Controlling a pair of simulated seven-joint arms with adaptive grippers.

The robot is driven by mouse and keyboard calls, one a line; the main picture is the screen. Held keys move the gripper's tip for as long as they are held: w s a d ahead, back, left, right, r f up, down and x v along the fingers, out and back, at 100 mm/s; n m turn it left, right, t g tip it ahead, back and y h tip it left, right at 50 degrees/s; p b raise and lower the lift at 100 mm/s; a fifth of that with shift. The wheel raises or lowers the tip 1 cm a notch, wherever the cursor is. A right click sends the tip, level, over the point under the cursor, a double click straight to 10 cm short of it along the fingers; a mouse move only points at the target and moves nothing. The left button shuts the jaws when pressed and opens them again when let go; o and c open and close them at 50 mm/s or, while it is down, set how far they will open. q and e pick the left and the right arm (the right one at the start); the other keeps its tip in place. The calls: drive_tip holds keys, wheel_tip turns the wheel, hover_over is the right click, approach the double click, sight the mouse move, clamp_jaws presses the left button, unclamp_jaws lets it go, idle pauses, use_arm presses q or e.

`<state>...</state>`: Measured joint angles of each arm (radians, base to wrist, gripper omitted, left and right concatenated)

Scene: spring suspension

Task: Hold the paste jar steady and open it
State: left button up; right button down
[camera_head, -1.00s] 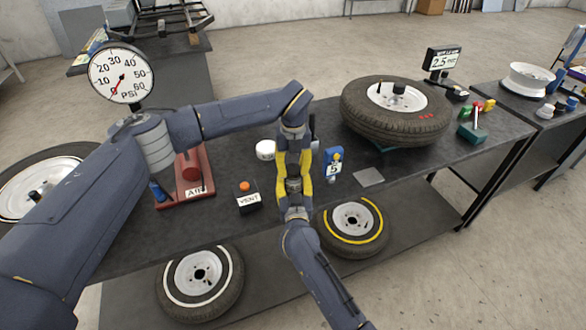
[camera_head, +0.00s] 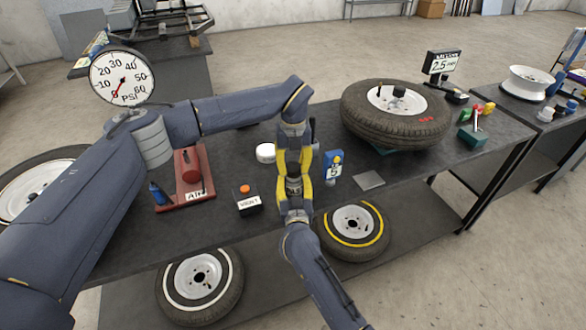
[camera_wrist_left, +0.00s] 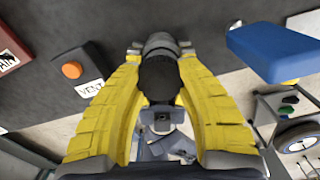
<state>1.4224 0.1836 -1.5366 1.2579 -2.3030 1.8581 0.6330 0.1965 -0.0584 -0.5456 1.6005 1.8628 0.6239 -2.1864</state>
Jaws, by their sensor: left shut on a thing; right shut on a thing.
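The paste jar is a small dark grey cylinder (camera_head: 294,187), mostly covered by my grippers, over the front part of the bench. My left gripper (camera_head: 293,176) reaches down from above, with yellow fingers shut around its upper part. My right gripper (camera_head: 294,197) comes up from below and is shut on its lower part. In the left wrist view, the dark round end of the jar (camera_wrist_left: 158,80) sits between the yellow fingers of my left gripper (camera_wrist_left: 160,60). The seam between lid and body is too small to make out.
A black VENT box with an orange button (camera_head: 247,198) stands left of the grippers. A blue device marked 5 (camera_head: 333,165) stands close on the right. A red AIR stand (camera_head: 188,180), a white round item (camera_head: 265,153) and a large tyre (camera_head: 392,112) are also on the bench.

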sight(293, 166)
use_arm(q)
drive_tip(key=shift+r, duration=0.25)
drive_tip(key=shift+r, duration=1.85)
use_arm(e)
drive_tip(key=shift+c, duration=2.4)
unclamp_jaws()
